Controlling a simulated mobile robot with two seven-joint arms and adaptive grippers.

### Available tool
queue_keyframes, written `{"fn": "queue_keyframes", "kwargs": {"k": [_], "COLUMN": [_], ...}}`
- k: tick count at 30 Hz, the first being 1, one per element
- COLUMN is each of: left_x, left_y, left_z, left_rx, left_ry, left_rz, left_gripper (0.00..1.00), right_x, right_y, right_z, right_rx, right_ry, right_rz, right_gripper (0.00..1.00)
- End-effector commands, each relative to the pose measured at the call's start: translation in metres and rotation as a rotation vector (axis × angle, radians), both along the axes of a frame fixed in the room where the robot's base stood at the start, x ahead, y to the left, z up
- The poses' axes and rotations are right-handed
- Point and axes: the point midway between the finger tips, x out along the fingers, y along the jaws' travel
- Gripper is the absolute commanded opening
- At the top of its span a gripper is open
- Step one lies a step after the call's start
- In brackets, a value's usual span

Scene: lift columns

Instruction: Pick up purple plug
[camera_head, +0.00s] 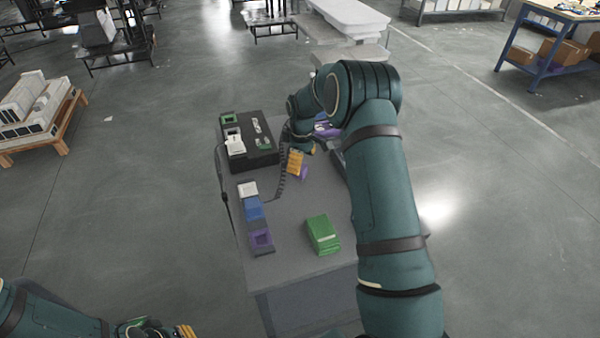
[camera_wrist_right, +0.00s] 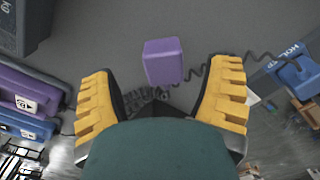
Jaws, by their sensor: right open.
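The purple plug (camera_wrist_right: 163,61) is a small block on the grey tabletop. In the right wrist view it shows between and just beyond the spread fingers of my right gripper (camera_wrist_right: 165,72), with space on both sides. In the head view my right gripper (camera_head: 296,162) reaches down over the table, and a bit of the purple plug (camera_head: 304,173) shows beside its yellow fingers. The right gripper is open and empty. My left gripper (camera_head: 187,331) is at the bottom edge, off the table, mostly cut off; its opening cannot be made out.
A black box (camera_head: 262,150) with green and white parts stands at the table's far left. A white, blue and purple row of holders (camera_head: 255,215) lies along the left edge. A green block (camera_head: 323,234) sits nearer the front. A dark coiled cord (camera_head: 281,180) runs near the gripper.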

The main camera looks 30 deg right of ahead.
Motion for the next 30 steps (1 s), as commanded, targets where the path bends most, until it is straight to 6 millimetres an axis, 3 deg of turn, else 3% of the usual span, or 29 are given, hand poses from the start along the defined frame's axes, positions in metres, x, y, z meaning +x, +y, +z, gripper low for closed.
{"fn": "queue_keyframes", "kwargs": {"k": [8,16,22,28,30], "left_x": [-0.002,-0.002,-0.002,-0.002,-0.002], "left_y": [0.0,0.0,0.0,0.0,0.0], "left_z": [-0.006,-0.006,-0.006,-0.006,-0.006], "left_rx": [-0.001,-0.001,-0.001,-0.001,-0.001], "left_ry": [0.004,0.005,0.005,0.005,0.005], "left_rz": [-0.004,-0.004,-0.004,-0.004,-0.004], "left_gripper": [0.0,0.0,0.0,0.0,0.0], "right_x": [0.001,0.002,0.002,0.002,0.002], "right_y": [0.005,0.005,0.005,0.005,0.005], "right_z": [-0.04,-0.043,-0.043,-0.043,-0.043], "right_rx": [0.0,-0.001,-0.001,0.0,-0.001], "right_ry": [0.002,-0.001,-0.001,0.0,0.001], "right_rz": [0.0,0.001,0.0,0.0,0.0], "right_gripper": [0.78,0.79,0.1,0.09,0.04]}}
